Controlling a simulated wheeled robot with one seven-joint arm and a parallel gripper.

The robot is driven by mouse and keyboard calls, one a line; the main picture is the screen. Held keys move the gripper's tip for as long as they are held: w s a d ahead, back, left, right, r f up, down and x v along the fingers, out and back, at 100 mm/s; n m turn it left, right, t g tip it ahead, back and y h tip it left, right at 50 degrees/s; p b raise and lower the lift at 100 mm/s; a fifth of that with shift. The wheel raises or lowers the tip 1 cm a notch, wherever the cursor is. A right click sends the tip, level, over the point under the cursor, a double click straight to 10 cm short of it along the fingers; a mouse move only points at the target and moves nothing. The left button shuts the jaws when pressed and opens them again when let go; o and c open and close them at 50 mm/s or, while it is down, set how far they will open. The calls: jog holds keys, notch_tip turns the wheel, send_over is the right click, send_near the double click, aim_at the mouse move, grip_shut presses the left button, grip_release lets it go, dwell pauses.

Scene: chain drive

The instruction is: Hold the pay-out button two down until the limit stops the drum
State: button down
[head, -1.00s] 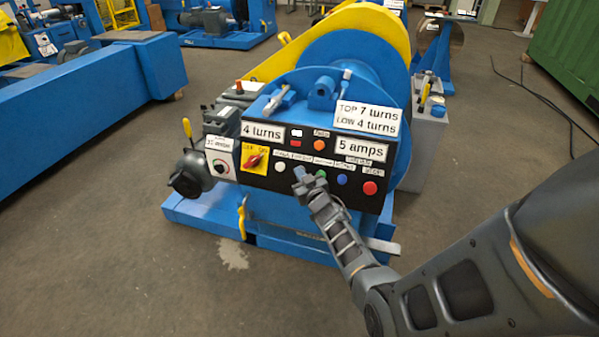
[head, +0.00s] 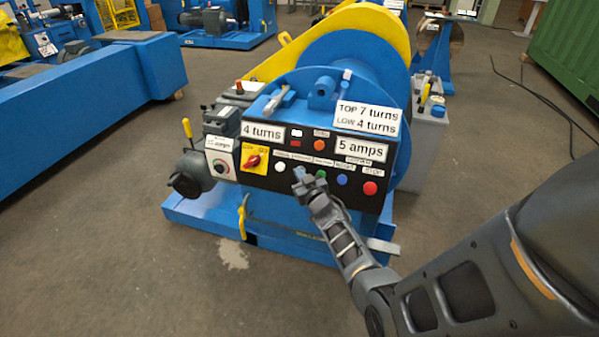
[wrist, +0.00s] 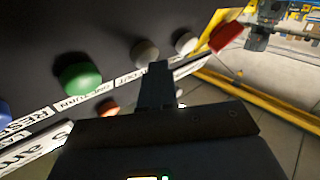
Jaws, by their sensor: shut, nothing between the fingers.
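The black control panel (head: 260,183) on the blue winch carries a row of buttons. My gripper (head: 299,173) is shut and empty, its tips at the panel between a white button (head: 280,168) and a green button (head: 321,174). In the wrist view, the closed fingertips (wrist: 158,68) overlap the lower edge of a pale grey button (wrist: 145,51), next to the green one (wrist: 78,75). A label ending in "OUT" sits by it. Whether the button is pressed in cannot be told. The turns sign (head: 262,130) reads "4 turns". The blue drum (head: 345,65) stands behind.
A red stop button (head: 370,188) and blue button (head: 342,179) lie to the right, a red rotary switch (head: 254,160) to the left. A placard (head: 367,118) reads "TOP 7 turns, LOW 4 turns"; another sign (head: 360,149) reads "5 amps". Open floor (head: 130,260) lies in front.

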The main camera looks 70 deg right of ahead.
jog(key=shift+s+a+r, duration=0.1)
jog(key=shift+a+r, duration=0.25)
jog(key=shift+a, duration=0.35)
jog(key=a, duration=0.1)
jog(key=a+r+b, duration=0.1)
jog(key=a, duration=0.1)
jog(key=a+r, duration=0.1)
jog(key=shift+s+a+r+b, duration=0.15)
jog(key=shift+a+b, duration=0.1)
jog(key=shift+b, duration=0.15)
dwell(0.4)
